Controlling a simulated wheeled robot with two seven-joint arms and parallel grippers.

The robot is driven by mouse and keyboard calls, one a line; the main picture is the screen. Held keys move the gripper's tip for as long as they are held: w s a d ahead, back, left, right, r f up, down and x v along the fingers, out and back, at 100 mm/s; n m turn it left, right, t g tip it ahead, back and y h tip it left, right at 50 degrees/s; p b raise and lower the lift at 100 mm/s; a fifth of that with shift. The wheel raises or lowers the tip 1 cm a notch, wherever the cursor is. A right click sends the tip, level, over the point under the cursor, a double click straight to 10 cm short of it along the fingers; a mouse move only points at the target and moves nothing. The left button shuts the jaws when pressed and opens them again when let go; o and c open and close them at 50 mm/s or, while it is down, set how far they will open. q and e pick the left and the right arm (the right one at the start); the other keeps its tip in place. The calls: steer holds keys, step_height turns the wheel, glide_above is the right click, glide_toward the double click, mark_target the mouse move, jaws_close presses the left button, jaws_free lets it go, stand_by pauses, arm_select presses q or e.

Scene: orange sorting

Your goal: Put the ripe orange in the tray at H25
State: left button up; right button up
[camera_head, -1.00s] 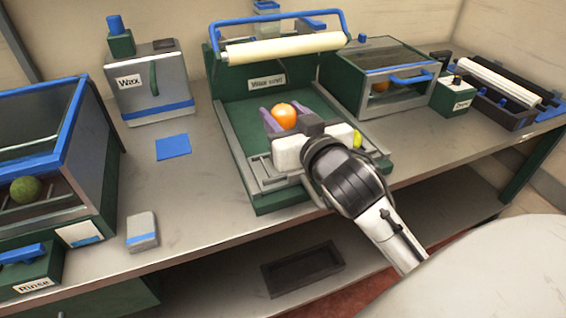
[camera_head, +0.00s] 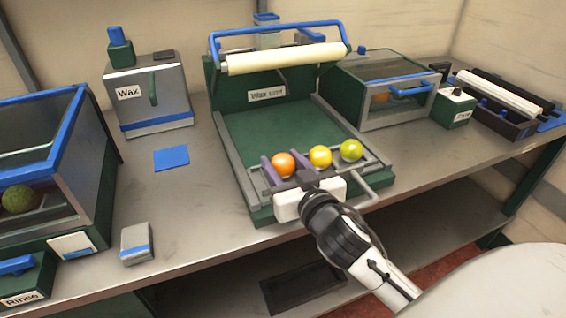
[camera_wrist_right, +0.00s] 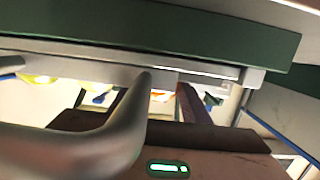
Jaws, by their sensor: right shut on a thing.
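The orange fruit (camera_head: 283,165) is at the front left of the green wax unit (camera_head: 270,127), between the purple fingers of my right gripper (camera_head: 285,168). The gripper is shut on it. A small patch of orange (camera_wrist_right: 160,97) shows between the fingers in the right wrist view, mostly hidden by a grey bar. A yellow fruit (camera_head: 319,156) and a yellow-green fruit (camera_head: 351,150) sit to its right on the unit's front rack. I cannot see any H25 mark. My left gripper is not in view.
A raised cream roller (camera_head: 288,57) with a blue handle stands over the wax unit. A glass-topped box (camera_head: 385,85) is behind right. A rinse tank (camera_head: 45,165) with a green fruit is at left. A dark tray (camera_head: 300,290) lies on the lower shelf.

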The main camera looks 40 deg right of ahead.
steer(key=shift+f, duration=0.15)
steer(key=o, duration=1.1)
